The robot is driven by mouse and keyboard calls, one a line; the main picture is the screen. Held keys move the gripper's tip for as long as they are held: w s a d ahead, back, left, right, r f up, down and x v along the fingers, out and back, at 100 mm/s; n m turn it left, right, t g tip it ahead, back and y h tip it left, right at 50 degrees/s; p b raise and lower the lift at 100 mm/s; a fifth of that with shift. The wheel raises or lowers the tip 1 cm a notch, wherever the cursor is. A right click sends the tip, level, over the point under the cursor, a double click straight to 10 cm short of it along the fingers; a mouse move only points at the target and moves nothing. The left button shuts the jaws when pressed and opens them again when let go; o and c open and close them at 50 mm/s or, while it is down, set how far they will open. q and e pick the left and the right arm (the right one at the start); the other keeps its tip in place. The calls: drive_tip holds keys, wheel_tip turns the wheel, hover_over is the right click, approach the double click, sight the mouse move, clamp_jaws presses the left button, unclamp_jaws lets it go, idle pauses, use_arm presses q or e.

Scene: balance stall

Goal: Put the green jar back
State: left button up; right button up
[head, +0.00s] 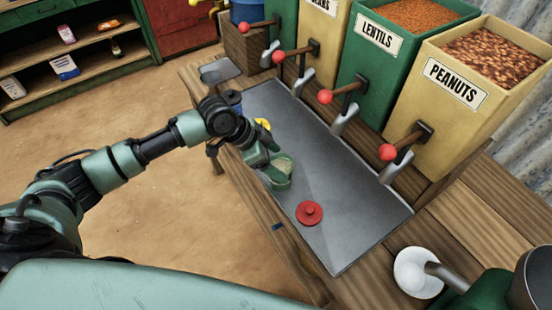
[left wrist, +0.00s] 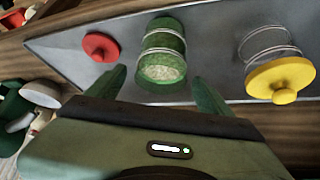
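The green jar (head: 283,172) stands on the grey metal counter top, with pale grain showing inside. In the left wrist view the green jar (left wrist: 163,48) lies just ahead of my left gripper (left wrist: 157,78). Its two fingers are spread, one on each side of the jar, with a gap on both sides. In the head view my left gripper (head: 268,163) is close beside the jar and hides part of it. My right gripper is not in view.
A red knobbed lid (head: 309,213) lies on the metal sheet (head: 350,205). A yellow-lidded glass jar (left wrist: 280,75) stands on the other side, with a blue-lidded one (head: 232,98) farther back. Bins with red-knobbed levers line the back. A white pan (head: 412,275) is at lower right.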

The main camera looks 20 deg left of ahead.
use_arm(q)
drive_tip(key=shift+r, duration=0.15)
drive_tip(key=b+v, duration=0.1)
drive_tip(key=v, duration=1.1)
drive_tip(key=shift+b, duration=0.3)
